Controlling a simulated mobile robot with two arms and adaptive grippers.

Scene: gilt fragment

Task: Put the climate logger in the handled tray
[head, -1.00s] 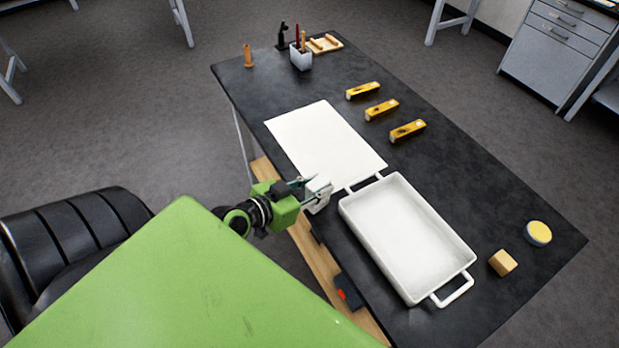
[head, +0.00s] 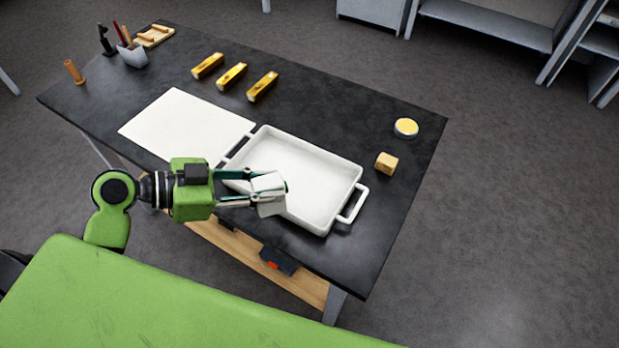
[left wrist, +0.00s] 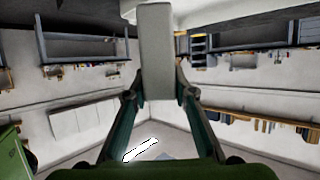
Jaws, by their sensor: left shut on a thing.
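The climate logger, a small white box (head: 269,186), is between the fingers of my left gripper (head: 262,196), which is shut on it. In the head view it overlaps the near left part of the handled tray (head: 345,190); I cannot tell its height above the tray floor. In the left wrist view the logger (left wrist: 156,52) shows as a pale upright block between the fingertips. The tray is white and shallow, with a handle at each end, and its visible floor is empty. My right gripper is not in view.
A white sheet (head: 180,125) lies left of the tray.

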